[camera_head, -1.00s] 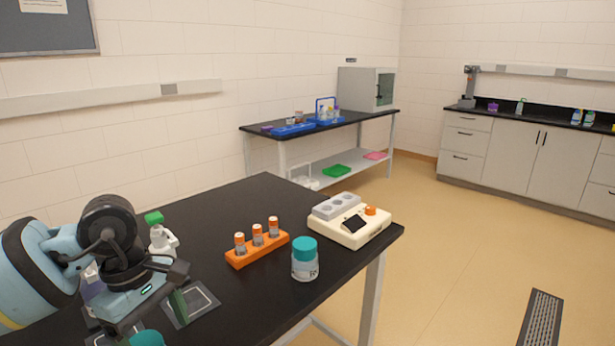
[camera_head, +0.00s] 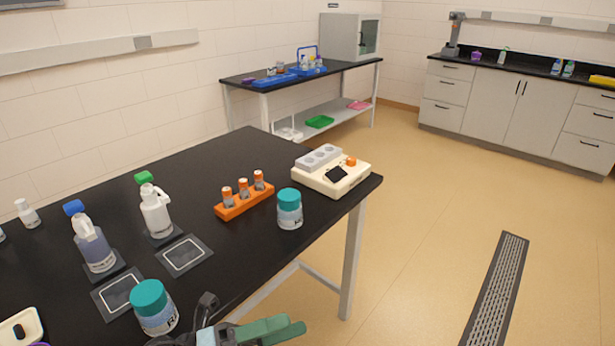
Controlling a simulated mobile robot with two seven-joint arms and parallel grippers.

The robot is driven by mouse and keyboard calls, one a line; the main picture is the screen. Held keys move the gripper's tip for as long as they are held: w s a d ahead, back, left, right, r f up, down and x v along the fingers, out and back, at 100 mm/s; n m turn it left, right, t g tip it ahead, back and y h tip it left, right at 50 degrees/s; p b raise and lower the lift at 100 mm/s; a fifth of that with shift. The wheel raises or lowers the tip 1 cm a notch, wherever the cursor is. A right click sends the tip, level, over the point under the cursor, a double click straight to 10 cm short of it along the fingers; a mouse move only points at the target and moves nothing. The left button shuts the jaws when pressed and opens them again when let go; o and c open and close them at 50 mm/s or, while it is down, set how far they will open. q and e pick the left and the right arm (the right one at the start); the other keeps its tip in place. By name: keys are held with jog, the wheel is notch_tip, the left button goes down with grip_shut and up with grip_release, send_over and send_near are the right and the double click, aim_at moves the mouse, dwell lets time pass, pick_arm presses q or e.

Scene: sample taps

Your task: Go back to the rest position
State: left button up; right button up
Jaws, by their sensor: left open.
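My left gripper (camera_head: 250,328) shows at the bottom edge of the head view, low in front of the black table. Its green finger parts point right, and its jaws are open with nothing visible between them. Part of it is cut off by the frame. A teal-lidded jar (camera_head: 154,307) stands just left of it, seemingly apart from it. A second teal-lidded jar (camera_head: 290,209) stands near the table's front edge. My right gripper is not in view.
The black table (camera_head: 185,163) also carries an orange rack (camera_head: 246,204) with several orange-capped vials and a cream device (camera_head: 333,174). Two dark square pads (camera_head: 184,255) lie near the bottles. The floor (camera_head: 430,240) right of the table is clear except for a grate (camera_head: 494,290).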

pick_arm(q)
jog(key=s+a+f+n+t+y+p, duration=0.1)
jog(key=a+f+n+t+y, duration=0.55)
jog(key=n, duration=0.65)
jog(key=s+a+f+n+t+y+p, duration=0.1)
jog(key=s+a+f+n+t+y, duration=0.15)
jog(key=f+n+t+y, duration=0.75)
jog(key=s+a+f+n+g+y, duration=0.1)
jog(key=s+a+f+n+g, duration=0.2)
jog(key=s+f+n+g, duration=0.3)
jog(key=s+a+f+n+g+y, duration=0.1)
jog(key=s+a+f+n+g, duration=0.3)
jog(key=s, duration=0.7)
notch_tip(320, 180, down, 3)
jog(key=n+g, duration=0.2)
jog(key=n, duration=0.1)
jog(key=shift+s+y+p, duration=0.25)
jog(key=shift+y+p, duration=0.1)
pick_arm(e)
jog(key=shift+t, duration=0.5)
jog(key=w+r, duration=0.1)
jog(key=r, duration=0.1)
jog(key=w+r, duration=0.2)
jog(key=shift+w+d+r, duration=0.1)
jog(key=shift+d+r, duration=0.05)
pick_arm(q)
jog(key=shift+a+f, duration=0.1)
